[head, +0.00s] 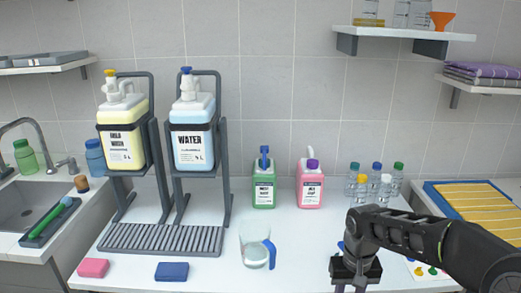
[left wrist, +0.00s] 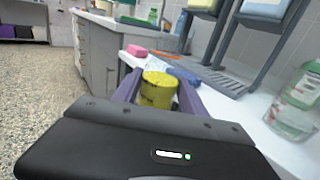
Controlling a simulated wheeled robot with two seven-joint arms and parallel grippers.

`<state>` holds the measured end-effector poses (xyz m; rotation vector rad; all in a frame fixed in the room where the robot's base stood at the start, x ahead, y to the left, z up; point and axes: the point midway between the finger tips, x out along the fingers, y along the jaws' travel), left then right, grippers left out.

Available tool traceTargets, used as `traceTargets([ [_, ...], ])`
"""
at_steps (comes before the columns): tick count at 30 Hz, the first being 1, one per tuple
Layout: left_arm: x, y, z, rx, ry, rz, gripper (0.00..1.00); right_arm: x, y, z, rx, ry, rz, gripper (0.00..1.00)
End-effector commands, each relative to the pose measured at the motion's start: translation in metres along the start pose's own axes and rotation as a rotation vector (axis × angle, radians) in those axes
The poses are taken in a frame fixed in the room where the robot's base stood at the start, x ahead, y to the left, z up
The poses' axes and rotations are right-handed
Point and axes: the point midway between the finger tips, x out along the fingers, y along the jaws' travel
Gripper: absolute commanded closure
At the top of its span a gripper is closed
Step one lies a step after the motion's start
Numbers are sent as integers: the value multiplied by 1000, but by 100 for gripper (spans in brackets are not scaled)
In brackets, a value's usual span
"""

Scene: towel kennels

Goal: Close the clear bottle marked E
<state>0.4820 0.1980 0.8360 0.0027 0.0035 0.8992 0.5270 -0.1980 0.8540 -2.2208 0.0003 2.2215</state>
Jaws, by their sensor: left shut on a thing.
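Several small clear bottles (head: 361,188) stand in a group at the back right of the counter, with green, blue, yellow and white caps. No letter E can be read on any. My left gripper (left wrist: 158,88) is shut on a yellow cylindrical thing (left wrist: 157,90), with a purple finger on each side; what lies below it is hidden. The left gripper is outside the head view. My right gripper (head: 350,288) points down at the counter's front right, cut by the lower edge. Its fingertips are not shown clearly, so I cannot tell its opening.
A clear pitcher (head: 254,246) with a blue handle stands mid-counter. Pink (head: 93,268) and blue (head: 172,271) sponges lie front left. Dispensers hang on stands (head: 228,160) above a drying rack (head: 160,239). Green (head: 263,190) and pink (head: 310,188) jugs stand at the back.

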Motion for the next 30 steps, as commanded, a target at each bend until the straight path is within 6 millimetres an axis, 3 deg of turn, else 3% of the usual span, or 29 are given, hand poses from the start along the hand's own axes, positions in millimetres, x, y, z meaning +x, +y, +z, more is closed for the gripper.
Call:
traceTargets([
  [8, -1, -2, 0, 0, -2, -9, 100, 0, 0, 0, 0, 0, 0, 100],
  [14, -15, -16, -2, 1, -3, -97, 100, 0, 0, 0, 0, 0, 0, 100],
  [30, -97, -100, -17, 2, -4, -629, 100, 0, 0, 0, 0, 0, 0, 100],
])
